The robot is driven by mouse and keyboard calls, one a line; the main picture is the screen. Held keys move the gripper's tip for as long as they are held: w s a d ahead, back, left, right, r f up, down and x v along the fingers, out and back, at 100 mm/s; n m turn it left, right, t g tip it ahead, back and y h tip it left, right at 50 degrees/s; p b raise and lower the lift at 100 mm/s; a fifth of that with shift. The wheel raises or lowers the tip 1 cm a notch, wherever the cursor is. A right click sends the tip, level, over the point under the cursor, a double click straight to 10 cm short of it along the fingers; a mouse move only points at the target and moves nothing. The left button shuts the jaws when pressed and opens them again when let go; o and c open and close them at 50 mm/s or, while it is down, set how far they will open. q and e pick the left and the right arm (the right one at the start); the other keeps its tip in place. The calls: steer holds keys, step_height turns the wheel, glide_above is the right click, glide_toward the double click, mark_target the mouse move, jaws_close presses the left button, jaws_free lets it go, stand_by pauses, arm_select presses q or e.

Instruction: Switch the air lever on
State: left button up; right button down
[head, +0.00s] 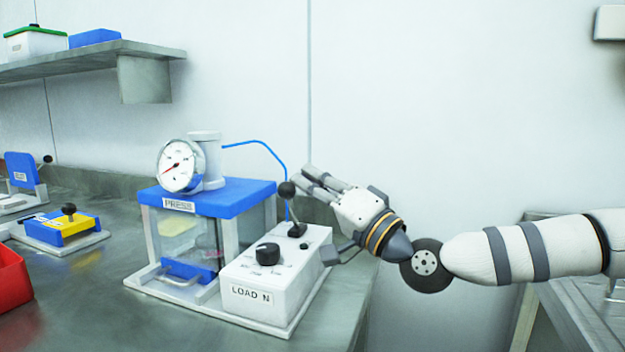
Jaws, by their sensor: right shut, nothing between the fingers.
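The air lever (291,207) is a thin stalk with a black ball knob and a dark base. It stands up from the top of the white control box (262,294) labelled LOAD N, its knob leaning slightly left. My right gripper (307,178) comes in from the right, with its fingers together and nothing between them. Its fingertips are right beside the knob; I cannot tell whether they touch it. The blue-topped press (222,197) with a round gauge (179,166) stands just left of the box. My left gripper is not in view.
A black dial (267,253) sits on the box in front of the lever. A thin blue hose (262,145) runs behind the knob. A yellow and blue fixture (62,228) and a red bin (12,281) are at left. The bench ends just right of the box.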

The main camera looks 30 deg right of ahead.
steer(key=shift+s+a, duration=0.1)
stand_by(0.5)
steer(key=v, duration=0.7)
steer(key=shift+s, duration=0.25)
steer(key=shift+f, duration=0.1)
